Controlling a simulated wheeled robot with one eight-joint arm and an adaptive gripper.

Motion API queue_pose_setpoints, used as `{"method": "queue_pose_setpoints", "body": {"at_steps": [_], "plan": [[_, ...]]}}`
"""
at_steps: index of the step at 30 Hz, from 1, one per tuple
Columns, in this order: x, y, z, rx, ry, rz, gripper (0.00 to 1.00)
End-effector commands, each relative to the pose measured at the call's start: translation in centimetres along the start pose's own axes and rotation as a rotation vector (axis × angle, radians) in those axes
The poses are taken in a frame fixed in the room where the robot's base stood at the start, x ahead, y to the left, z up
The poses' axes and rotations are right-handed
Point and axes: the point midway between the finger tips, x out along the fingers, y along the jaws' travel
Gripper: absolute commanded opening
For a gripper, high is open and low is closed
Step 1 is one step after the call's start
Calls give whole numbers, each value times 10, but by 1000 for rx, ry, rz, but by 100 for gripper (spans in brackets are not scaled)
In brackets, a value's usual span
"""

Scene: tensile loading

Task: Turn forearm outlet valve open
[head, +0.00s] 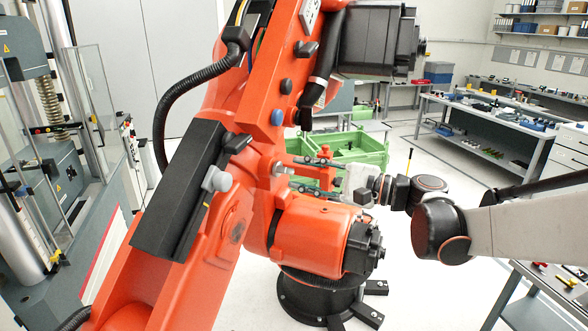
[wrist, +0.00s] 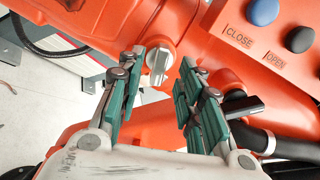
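The orange industrial arm (head: 150,265) fills much of the head view. A small silver valve knob (wrist: 158,64) stands out from its orange body in the wrist view; its grip ridge points roughly up and down in the picture. It also shows in the head view (head: 283,168), partly masked. My gripper (wrist: 160,66) is open, with green-padded fingers on either side of the knob and a visible gap on each side. In the head view my gripper (head: 297,174) reaches in from the right. Whether the fingertips reach past the knob's face is unclear.
The labels CLOSE (wrist: 238,37) and OPEN (wrist: 276,60) sit beside blue and dark round buttons. A black lever (wrist: 243,107) lies close to the right finger. A green crate (head: 365,147) stands behind, and a test machine (head: 65,160) at left. Floor around my arm is open.

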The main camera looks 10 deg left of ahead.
Motion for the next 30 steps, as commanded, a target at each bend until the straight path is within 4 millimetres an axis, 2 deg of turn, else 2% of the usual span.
{"method": "queue_pose_setpoints", "body": {"at_steps": [1, 6, 17, 18, 22, 30], "plan": [[9, 0, 1, 0, -2, 1, 33], [25, 0, 0, 0, 0, 0, 33], [30, 0, 0, 0, 1, 0, 33], [30, 0, 0, 0, 1, 0, 31], [30, 0, 0, 0, 1, 0, 2], [30, 0, 0, -4, 1, 0, 0]]}}
